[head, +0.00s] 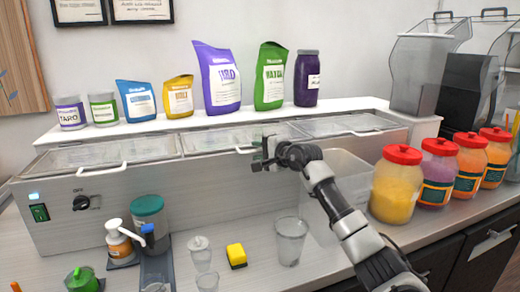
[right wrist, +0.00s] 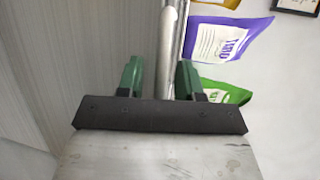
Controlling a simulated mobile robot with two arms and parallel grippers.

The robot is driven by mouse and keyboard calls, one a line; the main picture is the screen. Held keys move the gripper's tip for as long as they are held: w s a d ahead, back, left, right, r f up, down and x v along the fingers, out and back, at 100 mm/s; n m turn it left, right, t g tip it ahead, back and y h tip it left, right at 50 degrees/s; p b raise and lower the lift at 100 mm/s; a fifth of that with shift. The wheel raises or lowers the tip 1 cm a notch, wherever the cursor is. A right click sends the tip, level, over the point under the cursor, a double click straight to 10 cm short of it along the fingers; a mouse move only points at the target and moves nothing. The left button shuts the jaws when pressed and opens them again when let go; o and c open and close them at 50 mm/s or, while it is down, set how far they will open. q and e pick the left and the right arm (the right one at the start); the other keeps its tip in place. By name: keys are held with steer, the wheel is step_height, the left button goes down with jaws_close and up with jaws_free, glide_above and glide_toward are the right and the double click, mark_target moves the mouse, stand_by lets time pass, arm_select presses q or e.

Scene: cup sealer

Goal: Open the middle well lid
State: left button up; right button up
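The middle well lid (head: 222,137) is a grey metal panel on the long counter unit, lying flat and closed. Its pale bar handle (head: 244,150) is at the lid's front edge, partly hidden by my right gripper (head: 266,152). In the right wrist view, the right gripper's two green fingers (right wrist: 159,78) are spread apart. A round metal bar (right wrist: 169,45), which looks like the handle, runs between them, nearer the right-hand finger. A gap shows between the bar and the left-hand finger. My left gripper is not in view.
The left lid (head: 95,154) and right lid (head: 343,124) are closed on either side. Pouches and jars line the shelf (head: 390,105) behind. Red-lidded jars (head: 397,185) stand at right; a clear cup (head: 291,240) and yellow sponge (head: 236,255) are in front.

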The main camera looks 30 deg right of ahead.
jaws_close()
steer(key=shift+r, duration=0.1)
